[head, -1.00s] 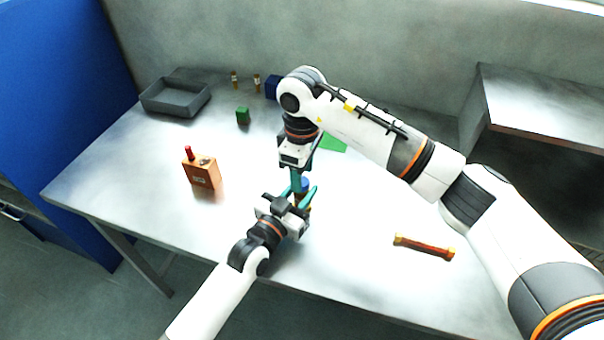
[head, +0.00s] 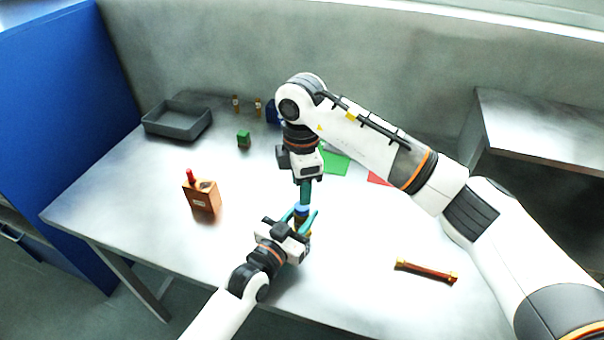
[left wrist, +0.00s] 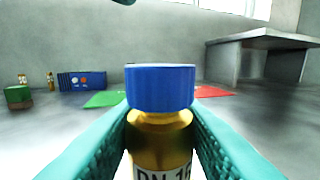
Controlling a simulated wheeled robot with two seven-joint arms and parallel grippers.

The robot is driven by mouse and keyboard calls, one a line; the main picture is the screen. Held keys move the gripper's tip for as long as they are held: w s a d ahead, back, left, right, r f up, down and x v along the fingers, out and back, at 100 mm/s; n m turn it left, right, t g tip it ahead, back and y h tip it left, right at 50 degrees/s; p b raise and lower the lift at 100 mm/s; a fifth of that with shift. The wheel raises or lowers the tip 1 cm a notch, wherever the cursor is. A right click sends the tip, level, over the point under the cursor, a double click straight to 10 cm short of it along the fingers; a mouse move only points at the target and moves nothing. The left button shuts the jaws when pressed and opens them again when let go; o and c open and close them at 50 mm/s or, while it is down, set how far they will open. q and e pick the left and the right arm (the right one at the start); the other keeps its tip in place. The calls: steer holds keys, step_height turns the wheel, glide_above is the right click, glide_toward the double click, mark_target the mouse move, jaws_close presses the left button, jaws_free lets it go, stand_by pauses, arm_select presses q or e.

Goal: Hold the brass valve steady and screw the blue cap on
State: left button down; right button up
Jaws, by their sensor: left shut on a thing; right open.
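The brass valve (left wrist: 160,135) stands upright between the teal fingers of my left gripper (head: 305,222), which is shut on it. The cap also shows in the head view (head: 301,208). My right gripper (head: 305,198) points down from above the cap and is open. In the left wrist view one teal tip shows at the top edge, above the cap and apart from it.
An orange-brown box with a red peg (head: 202,197) stands left. A grey tray (head: 178,136), a green block (head: 243,139) and small brass pieces (head: 258,107) lie behind. Green (head: 336,163) and red (head: 379,179) mats lie beyond my right arm. A red-brown bar (head: 427,271) lies right.

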steer(key=n, duration=0.5)
steer(key=shift+r, duration=0.2)
steer(key=n, duration=0.7)
steer(key=shift+a+r, duration=0.1)
steer(key=shift+r, duration=0.15)
steer(key=n, duration=0.5)
steer(key=shift+r, duration=0.15)
steer(key=n, duration=0.5)
steer(key=shift+r, duration=0.15)
steer(key=n, duration=0.4)
steer(key=shift+r, duration=0.15)
steer(key=n, duration=0.7)
steer(key=shift+r+n, duration=0.2)
steer(key=shift+n, duration=0.1)
steer(key=n, duration=0.4)
steer(key=shift+r, duration=0.15)
steer(key=n, duration=0.5)
steer(key=shift+r, duration=0.1)
